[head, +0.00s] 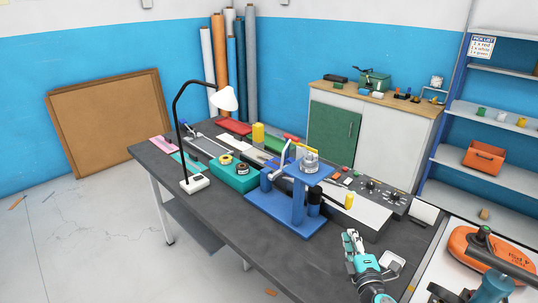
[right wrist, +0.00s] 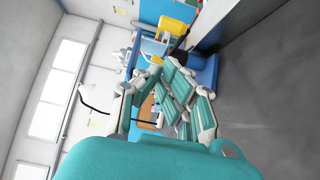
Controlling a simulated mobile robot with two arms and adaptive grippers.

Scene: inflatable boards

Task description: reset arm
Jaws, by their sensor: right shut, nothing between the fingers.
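My right gripper (head: 352,237) shows at the lower right of the head view, over the near right end of the dark workbench (head: 222,262). Its teal and grey fingers are closed together with nothing between them. In the right wrist view its fingers (right wrist: 185,95) point away from the camera, towards the blue press. My left gripper is not in either view.
A blue press (head: 298,190) stands on the bench, left of my right gripper. A black lamp (head: 228,100) and a teal tray (head: 232,176) are farther left. An orange device (head: 490,255) is at the right.

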